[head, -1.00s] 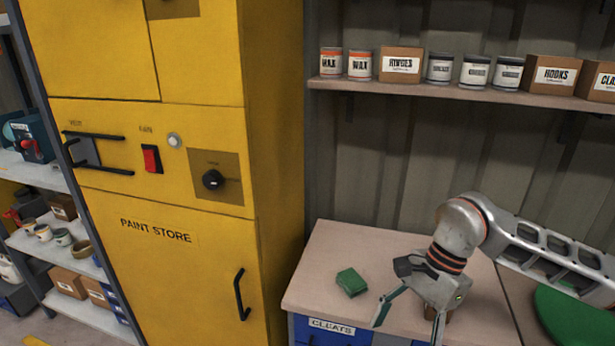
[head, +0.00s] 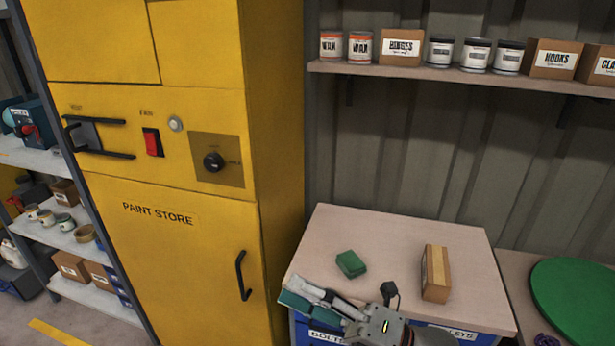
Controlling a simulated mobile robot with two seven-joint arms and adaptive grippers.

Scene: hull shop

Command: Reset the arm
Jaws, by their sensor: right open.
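My right gripper (head: 304,295) is low in the head view, at the front edge of the bench top (head: 400,228). A small green block (head: 351,264) lies on the bench just beyond the fingers. Most of my right arm is below the frame. My left gripper is not in view.
A yellow paint store cabinet (head: 185,265) stands close on the left of the bench. Blue bins (head: 462,333) sit under the bench top. A shelf (head: 440,72) with cans and boxes hangs above. A round green thing (head: 573,305) lies at the right.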

